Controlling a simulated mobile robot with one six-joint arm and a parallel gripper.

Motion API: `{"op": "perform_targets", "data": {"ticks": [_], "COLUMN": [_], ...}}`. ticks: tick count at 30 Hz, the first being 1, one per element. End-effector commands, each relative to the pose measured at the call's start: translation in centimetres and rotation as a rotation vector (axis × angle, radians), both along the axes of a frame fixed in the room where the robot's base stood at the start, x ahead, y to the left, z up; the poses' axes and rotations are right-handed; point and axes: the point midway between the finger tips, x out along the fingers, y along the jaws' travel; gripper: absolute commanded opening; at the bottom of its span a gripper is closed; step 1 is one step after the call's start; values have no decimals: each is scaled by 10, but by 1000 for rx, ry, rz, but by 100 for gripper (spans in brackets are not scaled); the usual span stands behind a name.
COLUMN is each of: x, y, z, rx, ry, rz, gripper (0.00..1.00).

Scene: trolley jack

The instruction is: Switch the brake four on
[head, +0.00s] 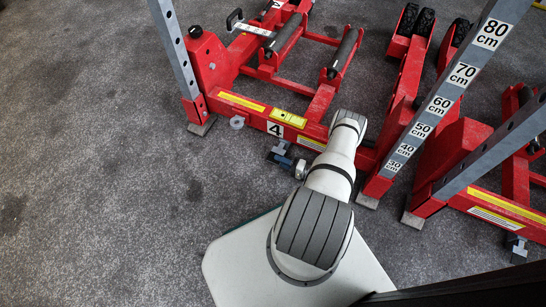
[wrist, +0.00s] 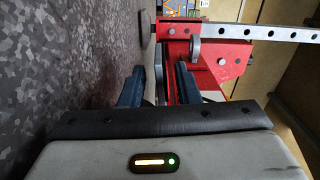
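The red trolley jack (head: 255,117) carries a "4" label (head: 275,129) on its near side rail. My gripper (head: 280,156) is low beside this rail, just below the label. In the wrist view my gripper (wrist: 160,78) shows two dark blue fingers standing apart. The jack's red end (wrist: 222,60) lies beyond and to the right of them. A narrow grey and red part shows in the gap, but I cannot tell whether a finger touches it. The brake of jack four is not clearly visible; my gripper may hide it.
A grey upright with holes (head: 174,50) rises from jack four's left end. A tall height scale (head: 440,104) stands right of my arm. Another red jack (head: 505,208) is at the right, with a small pedal-like part (head: 518,249). Grey floor (head: 110,180) is clear at left.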

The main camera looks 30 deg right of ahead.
Motion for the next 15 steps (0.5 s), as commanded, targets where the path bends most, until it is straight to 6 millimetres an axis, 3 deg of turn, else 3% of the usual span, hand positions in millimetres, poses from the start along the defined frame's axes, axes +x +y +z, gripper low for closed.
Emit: {"op": "perform_targets", "data": {"ticks": [6, 15], "x": [-20, -23], "y": [-15, -16], "z": [0, 0], "rx": [1, 1], "ry": [1, 1], "rz": [-1, 1], "gripper": [29, 29]}}
